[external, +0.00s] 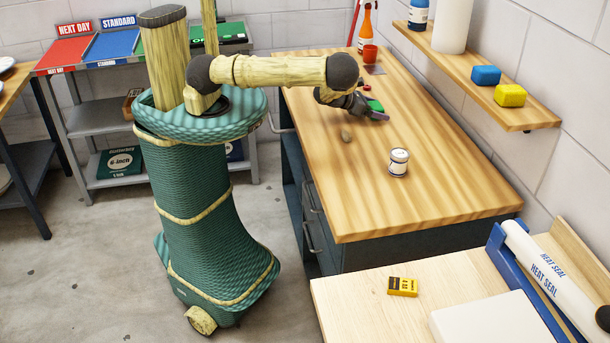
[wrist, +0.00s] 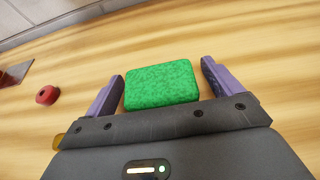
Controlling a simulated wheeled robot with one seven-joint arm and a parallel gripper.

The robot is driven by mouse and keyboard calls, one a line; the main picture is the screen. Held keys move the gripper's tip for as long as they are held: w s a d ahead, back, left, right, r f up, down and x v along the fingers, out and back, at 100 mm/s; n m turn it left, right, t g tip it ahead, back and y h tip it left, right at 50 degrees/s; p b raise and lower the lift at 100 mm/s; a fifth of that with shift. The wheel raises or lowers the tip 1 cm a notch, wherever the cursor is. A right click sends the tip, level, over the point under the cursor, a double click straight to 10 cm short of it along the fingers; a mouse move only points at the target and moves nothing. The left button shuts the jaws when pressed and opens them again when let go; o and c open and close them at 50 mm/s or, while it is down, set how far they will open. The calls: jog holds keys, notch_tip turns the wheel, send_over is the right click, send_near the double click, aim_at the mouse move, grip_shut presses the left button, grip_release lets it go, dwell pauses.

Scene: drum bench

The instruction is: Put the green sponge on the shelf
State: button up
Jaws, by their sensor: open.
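The green sponge (wrist: 161,86) lies on the wooden bench top (external: 440,180), between the two purple fingers of my gripper (wrist: 158,85) in the wrist view. My gripper is open, with a gap showing beside the sponge on the right and a narrower one on the left. In the external view the sponge (external: 375,105) is partly hidden by my gripper (external: 380,112), which is low over the bench. The wooden wall shelf (external: 465,75) is at the upper right. It holds a blue sponge-like block (external: 486,75) and a yellow one (external: 510,95).
A white paper roll (external: 450,25) and blue bottle (external: 418,14) also stand on the shelf. The bench's near right is clear.

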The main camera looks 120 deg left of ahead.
aim_at(380, 101)
jog(key=shift+c, duration=0.2)
dwell(0.3)
jog(key=c, duration=1.1)
notch_tip(380, 101, up, 10)
jog(key=shift+r+b, duration=0.1)
jog(key=shift+b, duration=0.5)
